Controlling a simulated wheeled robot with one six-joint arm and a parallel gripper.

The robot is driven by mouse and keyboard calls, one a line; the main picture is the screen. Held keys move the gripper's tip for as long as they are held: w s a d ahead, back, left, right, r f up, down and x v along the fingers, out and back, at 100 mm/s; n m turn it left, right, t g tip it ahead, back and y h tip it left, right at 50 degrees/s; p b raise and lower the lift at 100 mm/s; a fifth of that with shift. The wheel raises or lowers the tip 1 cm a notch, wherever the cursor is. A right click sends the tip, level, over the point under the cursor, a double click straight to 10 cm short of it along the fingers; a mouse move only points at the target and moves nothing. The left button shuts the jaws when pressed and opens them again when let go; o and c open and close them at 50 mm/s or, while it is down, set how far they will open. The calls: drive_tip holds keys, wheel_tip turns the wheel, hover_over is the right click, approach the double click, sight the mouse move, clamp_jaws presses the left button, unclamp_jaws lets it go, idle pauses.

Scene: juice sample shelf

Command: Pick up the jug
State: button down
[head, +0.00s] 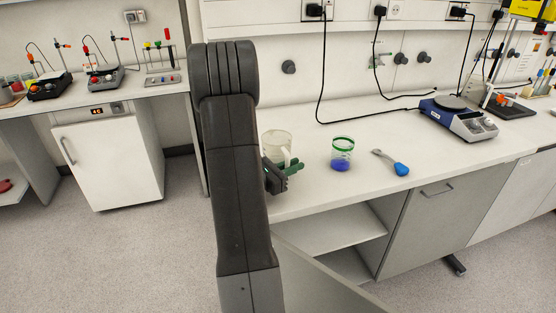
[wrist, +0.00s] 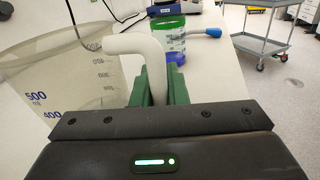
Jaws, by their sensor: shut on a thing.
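The jug (wrist: 60,75) is a translucent measuring jug with printed volume marks and a white handle (wrist: 150,50). In the head view the jug (head: 276,143) is at the left part of the bench, partly hidden behind my arm. My gripper (wrist: 155,95) has its green fingers closed on the handle in the wrist view. In the head view my gripper (head: 290,168) is at the jug's near side. I cannot tell whether the jug's base touches the bench.
A green-rimmed beaker with blue contents (head: 342,155) stands right of the jug. A blue-handled spoon-like tool (head: 392,162) lies further right. A hotplate stirrer (head: 459,118) is at the bench's right. An open cabinet door (head: 320,275) is below. A grey cart (wrist: 264,40) stands beyond.

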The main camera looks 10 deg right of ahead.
drive_tip(key=shift+r, duration=0.1)
wheel_tip(320, 180, up, 10)
idle(0.6)
